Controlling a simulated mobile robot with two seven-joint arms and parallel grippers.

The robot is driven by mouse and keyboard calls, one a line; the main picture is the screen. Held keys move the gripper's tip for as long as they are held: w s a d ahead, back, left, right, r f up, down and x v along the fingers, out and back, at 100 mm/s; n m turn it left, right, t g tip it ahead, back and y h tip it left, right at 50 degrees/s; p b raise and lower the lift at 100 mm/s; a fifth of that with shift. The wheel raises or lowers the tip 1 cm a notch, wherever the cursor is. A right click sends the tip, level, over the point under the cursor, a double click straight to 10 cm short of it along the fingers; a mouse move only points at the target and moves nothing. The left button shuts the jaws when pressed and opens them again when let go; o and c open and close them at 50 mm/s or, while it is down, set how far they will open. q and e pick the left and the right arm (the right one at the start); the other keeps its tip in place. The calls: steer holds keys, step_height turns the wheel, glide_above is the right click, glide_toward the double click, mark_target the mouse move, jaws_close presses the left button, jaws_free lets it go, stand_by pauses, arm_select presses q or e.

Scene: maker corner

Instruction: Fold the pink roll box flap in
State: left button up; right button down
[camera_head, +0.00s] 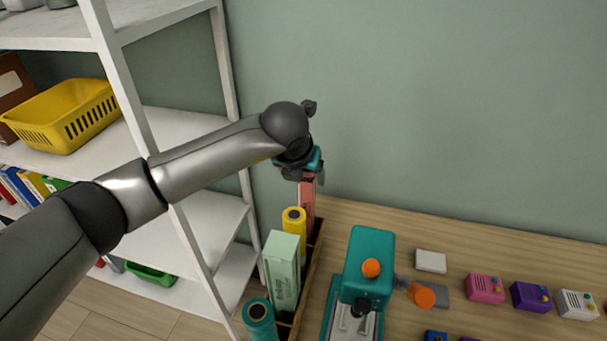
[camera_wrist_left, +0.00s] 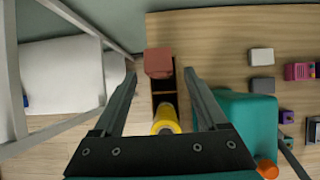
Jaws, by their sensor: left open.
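The pink roll box (camera_head: 307,198) stands upright at the far end of a wooden tray. In the left wrist view its reddish top (camera_wrist_left: 158,62) lies between the tips of my fingers. I cannot make out its flap clearly. My left gripper (camera_head: 309,174) is above the box, pointing down, and partly hides its top in the head view. In the left wrist view the gripper (camera_wrist_left: 159,76) is open, with a finger on each side of the box; I cannot tell whether either touches it. My right gripper is out of view.
A yellow roll (camera_head: 294,221), a pale green box (camera_head: 283,268) and a teal roll (camera_head: 259,318) stand in the tray (camera_head: 312,262). A teal machine (camera_head: 370,250) is right of it. White shelving (camera_head: 222,75) is left; the wall is behind. Small coloured devices (camera_head: 485,288) sit farther right.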

arm_select(q)
steer(key=v, duration=1.5)
steer(key=shift+b, duration=0.35)
steer(key=shift+r, duration=0.1)
steer(key=shift+c, duration=0.2)
